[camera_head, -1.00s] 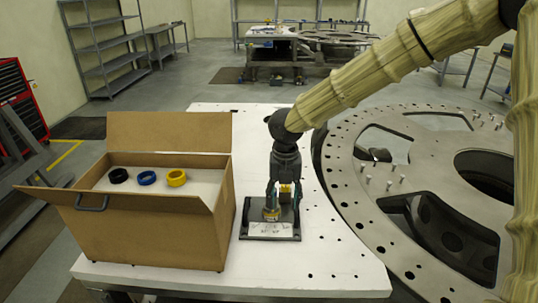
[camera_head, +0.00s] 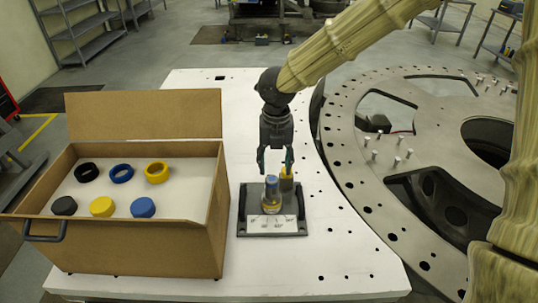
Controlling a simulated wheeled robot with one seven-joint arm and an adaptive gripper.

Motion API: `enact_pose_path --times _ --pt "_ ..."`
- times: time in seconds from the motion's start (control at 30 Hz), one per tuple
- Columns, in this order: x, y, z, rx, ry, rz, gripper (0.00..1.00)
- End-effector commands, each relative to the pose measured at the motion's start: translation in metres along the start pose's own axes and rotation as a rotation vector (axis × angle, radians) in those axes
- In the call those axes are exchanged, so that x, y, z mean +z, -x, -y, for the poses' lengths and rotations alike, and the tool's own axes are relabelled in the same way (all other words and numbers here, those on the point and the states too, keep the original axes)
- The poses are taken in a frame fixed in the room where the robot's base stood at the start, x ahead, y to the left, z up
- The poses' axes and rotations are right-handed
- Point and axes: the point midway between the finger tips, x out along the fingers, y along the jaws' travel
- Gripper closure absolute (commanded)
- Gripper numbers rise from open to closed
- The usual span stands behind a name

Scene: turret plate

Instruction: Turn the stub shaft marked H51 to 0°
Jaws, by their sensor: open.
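A small fixture with a dark base (camera_head: 244,212) stands on the white table and carries an upright stub shaft (camera_head: 272,200) with a blue-grey top and a brass-coloured lower part. A white scale plate (camera_head: 272,224) with degree marks is on its front; the H51 marking is too small to read. My gripper (camera_head: 275,168) points down above and slightly behind the shaft, fingers apart and empty. The shaft's exact angle cannot be told.
An open cardboard box (camera_head: 130,245) left of the fixture holds black, blue and yellow rings and caps on a white insert. A large round metal plate (camera_head: 345,170) with holes and pins lies to the right. The white table (camera_head: 330,262) is clear in front.

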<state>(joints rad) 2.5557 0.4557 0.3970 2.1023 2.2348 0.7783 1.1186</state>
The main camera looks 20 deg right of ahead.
Motion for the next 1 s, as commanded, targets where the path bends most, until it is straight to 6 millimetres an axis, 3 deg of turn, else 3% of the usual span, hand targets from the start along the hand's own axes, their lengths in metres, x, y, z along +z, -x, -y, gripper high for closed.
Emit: enact_pose_path --times 0.3,0.7,1.0 --pt "0.034 -0.047 -0.013 -0.011 0.003 -0.031 0.5" --pt "0.02 -0.065 -0.008 -0.007 0.003 -0.018 0.5" --pt "0.03 -0.085 -0.012 -0.01 0.004 -0.027 0.5"
